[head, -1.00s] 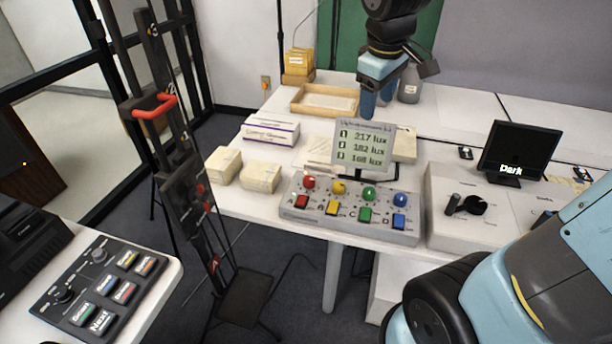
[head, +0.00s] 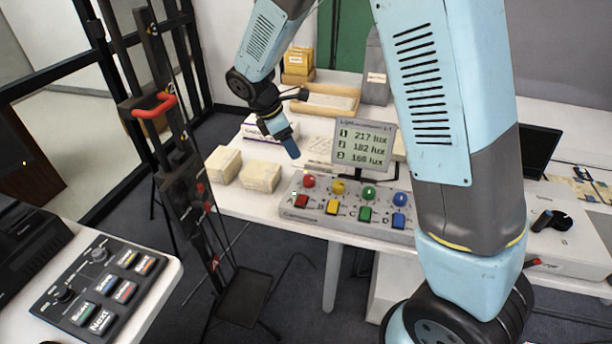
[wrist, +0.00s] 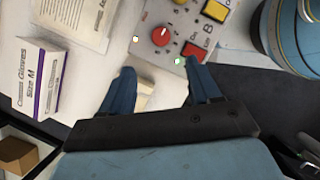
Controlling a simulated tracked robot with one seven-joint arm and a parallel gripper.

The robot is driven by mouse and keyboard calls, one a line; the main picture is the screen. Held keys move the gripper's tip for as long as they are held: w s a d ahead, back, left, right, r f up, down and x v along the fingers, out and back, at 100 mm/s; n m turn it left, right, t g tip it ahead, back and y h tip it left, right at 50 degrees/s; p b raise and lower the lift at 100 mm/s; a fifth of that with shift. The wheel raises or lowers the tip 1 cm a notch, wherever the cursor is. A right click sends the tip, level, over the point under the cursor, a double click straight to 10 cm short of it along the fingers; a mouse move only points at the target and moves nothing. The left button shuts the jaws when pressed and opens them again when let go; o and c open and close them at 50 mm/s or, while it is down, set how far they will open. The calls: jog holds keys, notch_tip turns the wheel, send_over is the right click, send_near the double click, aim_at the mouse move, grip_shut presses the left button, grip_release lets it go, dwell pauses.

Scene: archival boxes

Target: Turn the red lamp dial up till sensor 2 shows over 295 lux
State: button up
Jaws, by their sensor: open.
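The red lamp dial (head: 309,181) is a round knob at the left end of the grey control panel (head: 295,213), above a red button (head: 301,200). It also shows in the wrist view (wrist: 160,36). The display (head: 364,146) behind the panel reads 217 lux on line 1, 182 lux on line 2 and about 168 lux on line 3. My gripper (head: 290,147) points down above the table, up and to the left of the red dial. In the wrist view my gripper (wrist: 157,80) is open, its blue fingers apart, with the dial beyond them.
Yellow (head: 339,187), green (head: 369,193) and blue (head: 400,199) dials sit right of the red one. Cream blocks (head: 260,176) and a glove box (wrist: 38,78) are left of the panel. The display stands close behind the dials. My arm hides part of the right side.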

aim_at(308, 177)
jog(key=x, duration=1.4)
jog(key=c, duration=0.9)
jog(key=shift+a, duration=0.2)
jog(key=shift+c, duration=0.5)
jog(key=shift+d, duration=0.1)
